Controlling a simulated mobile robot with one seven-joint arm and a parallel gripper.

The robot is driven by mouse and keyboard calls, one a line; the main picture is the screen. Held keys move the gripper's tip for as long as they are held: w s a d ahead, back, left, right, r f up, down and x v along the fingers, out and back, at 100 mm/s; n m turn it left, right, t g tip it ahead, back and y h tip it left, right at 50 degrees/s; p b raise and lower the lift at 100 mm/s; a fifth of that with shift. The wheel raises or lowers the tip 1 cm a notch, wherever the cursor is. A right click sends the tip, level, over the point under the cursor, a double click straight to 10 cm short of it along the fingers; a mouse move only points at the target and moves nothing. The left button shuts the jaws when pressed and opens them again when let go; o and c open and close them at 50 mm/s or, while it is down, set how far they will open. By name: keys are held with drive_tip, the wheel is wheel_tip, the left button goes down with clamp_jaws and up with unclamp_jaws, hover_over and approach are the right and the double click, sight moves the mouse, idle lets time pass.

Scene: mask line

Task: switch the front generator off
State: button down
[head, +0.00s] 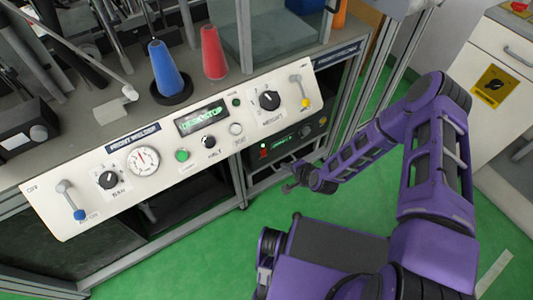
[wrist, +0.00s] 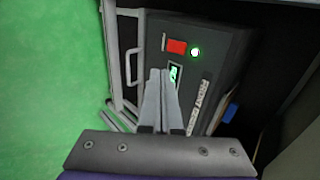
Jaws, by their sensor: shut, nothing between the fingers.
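The generator (head: 290,143) is a dark box on the shelf under the white control panel in the head view. Its front panel (wrist: 215,65) fills the middle of the wrist view. My gripper (head: 288,188) is low in front of the box. In the wrist view my gripper (wrist: 160,73) is shut and empty, its fingertips just below the red switch in the picture. I cannot tell whether they touch the panel.
The white control panel (head: 75,180) with knobs, a gauge and levers overhangs the generator. Blue (head: 166,68) and red (head: 213,52) cones stand on the bench above. A metal handle (wrist: 131,50) is beside the switch. Green floor (head: 215,260) is open in front; a white cabinet (head: 490,60) stands right.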

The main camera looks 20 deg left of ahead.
idle(0.3)
drive_tip(key=b, duration=0.2)
approach(265, 155)
wheel_tip(265, 155, down, 4)
drive_tip(key=shift+w+a+f+b, duration=0.1)
drive_tip(key=shift+w+a+b, duration=0.2)
drive_tip(key=shift+w+a, duration=1.25)
